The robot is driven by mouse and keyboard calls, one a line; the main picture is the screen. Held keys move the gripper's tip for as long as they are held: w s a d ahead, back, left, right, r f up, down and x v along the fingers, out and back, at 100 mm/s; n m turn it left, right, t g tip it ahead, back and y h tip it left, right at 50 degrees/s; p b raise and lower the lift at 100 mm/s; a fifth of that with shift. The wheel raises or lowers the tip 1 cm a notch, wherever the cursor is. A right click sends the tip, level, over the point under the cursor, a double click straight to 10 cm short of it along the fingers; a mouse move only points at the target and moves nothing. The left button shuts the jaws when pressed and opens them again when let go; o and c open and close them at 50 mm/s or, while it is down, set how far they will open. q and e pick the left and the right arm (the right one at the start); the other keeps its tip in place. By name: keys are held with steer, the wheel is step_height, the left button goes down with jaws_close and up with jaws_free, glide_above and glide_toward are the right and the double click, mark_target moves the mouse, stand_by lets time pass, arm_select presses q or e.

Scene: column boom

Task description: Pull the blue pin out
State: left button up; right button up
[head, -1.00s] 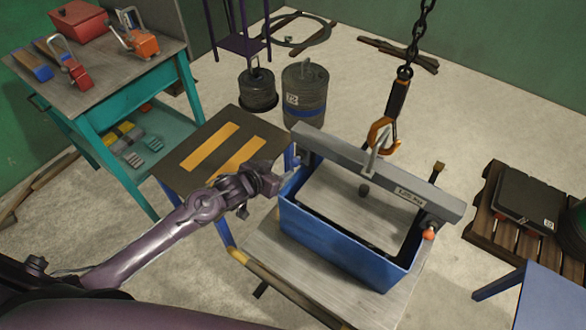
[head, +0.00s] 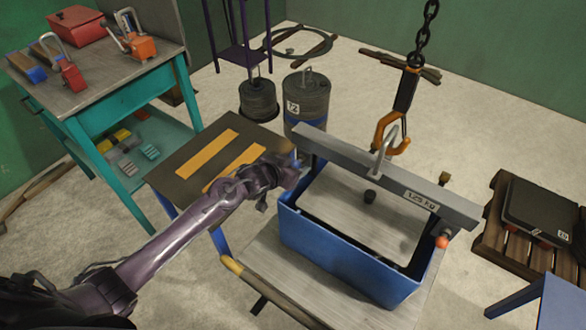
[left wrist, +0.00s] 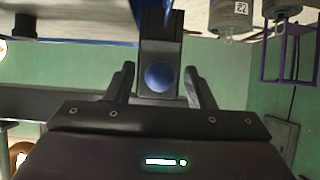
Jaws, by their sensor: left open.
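The blue pin (left wrist: 160,78) shows in the left wrist view as a round blue knob, end-on against a dark grey bar end. My left gripper (left wrist: 161,85) is open, with one finger on each side of the knob; I cannot tell whether either touches it. In the head view my left gripper (head: 290,174) is at the left end of the grey lifting beam (head: 345,157) and largely hides the pin there. The beam lies across a blue crate (head: 340,257). An orange-red knob (head: 441,242) is at its right end. My right gripper is not in view.
An orange hook (head: 389,132) on a chain hangs at the beam's bail (head: 383,152). The crate stands on a grey-topped table (head: 262,262). A dark table with yellow strips (head: 208,151) is left of it. A teal workbench (head: 90,85) stands farther left.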

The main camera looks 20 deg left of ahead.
arm_select(q)
steer(key=shift+c, duration=0.3)
steer(key=c, duration=0.8)
steer(key=shift+o, duration=0.2)
steer(key=shift+s+a+p, duration=0.25)
steer(key=shift+s+p, duration=0.3)
steer(key=shift+s, duration=0.15)
steer(key=shift+s+a+p, duration=0.25)
steer(key=shift+s+p, duration=0.3)
steer(key=shift+s, duration=0.15)
steer(key=shift+s+a+p, duration=0.25)
steer(key=shift+s+p, duration=0.3)
steer(key=shift+s, duration=0.15)
steer(key=o, duration=0.9)
steer(key=shift+w, duration=0.1)
steer(key=shift+c, duration=0.2)
steer(key=s+a+r+p, duration=0.1)
steer(key=s+r+p, duration=0.4)
steer(key=r+p, duration=0.5)
steer(key=p, duration=0.2)
steer(key=shift+a+p, duration=0.3)
steer(key=shift+a, duration=0.1)
